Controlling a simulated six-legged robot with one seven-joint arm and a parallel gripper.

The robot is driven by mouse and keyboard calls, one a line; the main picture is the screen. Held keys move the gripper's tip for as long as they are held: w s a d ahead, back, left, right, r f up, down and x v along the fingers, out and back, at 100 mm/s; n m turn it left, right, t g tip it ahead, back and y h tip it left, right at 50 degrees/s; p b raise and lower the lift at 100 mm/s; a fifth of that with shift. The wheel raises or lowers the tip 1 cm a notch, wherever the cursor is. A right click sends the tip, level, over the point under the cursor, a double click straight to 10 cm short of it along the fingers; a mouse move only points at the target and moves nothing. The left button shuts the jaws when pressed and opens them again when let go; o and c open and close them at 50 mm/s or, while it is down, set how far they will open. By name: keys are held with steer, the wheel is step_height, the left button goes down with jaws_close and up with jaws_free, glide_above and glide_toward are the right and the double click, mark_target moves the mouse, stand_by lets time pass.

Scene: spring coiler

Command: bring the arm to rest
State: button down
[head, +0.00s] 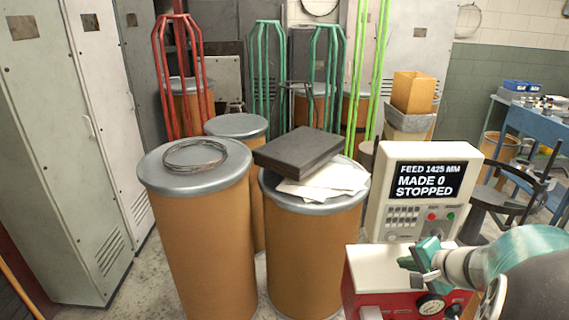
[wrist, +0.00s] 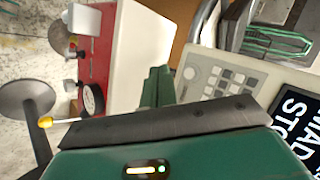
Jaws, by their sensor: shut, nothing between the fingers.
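My gripper (head: 408,264) is at the lower right of the head view, at the end of my teal and grey arm, which reaches in from the right edge. It is in front of the control panel (head: 470,165), over the red and cream machine box (head: 362,262). In the wrist view my gripper's green fingers (wrist: 157,86) are together with nothing between them. The cream top (wrist: 145,55) of the box and the panel's keypad (wrist: 205,80) show beyond them. I cannot tell how far the fingers are from either. The panel screen reads FEED 1425 MM, MADE 0, STOPPED.
Two brown drums stand in front; one lid (head: 195,166) bears a wire coil (head: 194,155), the other a dark flat box (head: 299,151) on papers (head: 325,178). Grey lockers (head: 55,150) line the left. A black chair (head: 500,200) and blue bench (head: 535,125) are at right.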

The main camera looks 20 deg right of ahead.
steer(key=w+a+r+n+g+y, duration=0.15)
steer(key=a+n, duration=0.25)
steer(key=a, duration=0.6)
steer(key=s+a+r+n+g+h, duration=0.1)
steer(key=s+a+r+n, duration=0.2)
steer(key=s+a+n, duration=0.2)
steer(key=s+a+r+n+g+h, duration=0.1)
steer(key=s+a+r+n, duration=0.2)
steer(key=a, duration=0.9)
steer(key=shift+s+r+n+g+h, duration=0.3)
steer(key=shift+s+n+g+h, duration=0.05)
steer(key=shift+s+n, duration=0.75)
